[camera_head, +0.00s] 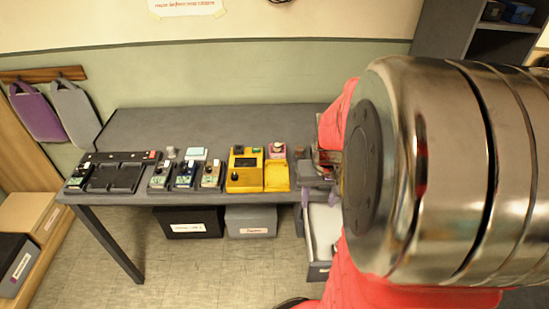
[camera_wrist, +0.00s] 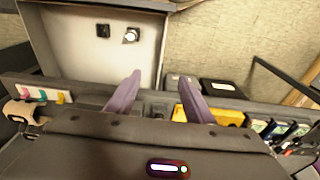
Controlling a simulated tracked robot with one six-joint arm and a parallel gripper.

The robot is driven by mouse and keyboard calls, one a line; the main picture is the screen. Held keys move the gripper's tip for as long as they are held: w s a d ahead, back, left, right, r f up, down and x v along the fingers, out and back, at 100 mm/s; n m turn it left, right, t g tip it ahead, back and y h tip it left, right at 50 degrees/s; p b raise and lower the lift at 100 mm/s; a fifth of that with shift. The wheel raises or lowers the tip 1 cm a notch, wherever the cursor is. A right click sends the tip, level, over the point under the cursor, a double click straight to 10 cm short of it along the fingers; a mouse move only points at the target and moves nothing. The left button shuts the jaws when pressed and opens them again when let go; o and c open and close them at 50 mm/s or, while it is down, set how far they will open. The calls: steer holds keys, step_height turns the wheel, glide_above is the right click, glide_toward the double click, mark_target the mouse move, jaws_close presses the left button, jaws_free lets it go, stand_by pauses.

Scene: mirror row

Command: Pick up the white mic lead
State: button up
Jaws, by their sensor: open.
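A small white round item with a dark part (camera_wrist: 131,36) lies in an open white-lined drawer (camera_wrist: 75,50) in the wrist view. It may be the white mic lead, but it is too small to be sure. A small black item (camera_wrist: 103,31) lies beside it. The drawer also shows below the table's right end in the head view (camera_head: 322,225), largely hidden by my arm. My gripper (camera_wrist: 160,78) has two purple fingers spread apart with nothing between them. In the wrist view the fingers appear below the white item, apart from it.
The grey table (camera_head: 230,122) holds several pedals, a black tray (camera_head: 115,177) and a yellow unit (camera_head: 245,170). A black box (camera_head: 188,222) and a grey box (camera_head: 250,221) stand beneath it. The floor in front (camera_head: 200,275) is clear.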

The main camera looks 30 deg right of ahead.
steer(key=s+d+f+m+g+y, duration=0.1)
steer(key=s+d+f+m, duration=0.1)
steer(key=s+d+f, duration=0.3)
steer(key=d+f, duration=0.3)
steer(key=shift+s+f, duration=0.2)
steer(key=shift+s, duration=0.05)
steer(key=shift+f, duration=0.1)
steer(key=shift+f, duration=4.15)
steer(key=shift+f, duration=0.1)
steer(key=shift+f, duration=2.5)
steer(key=c, duration=1.1)
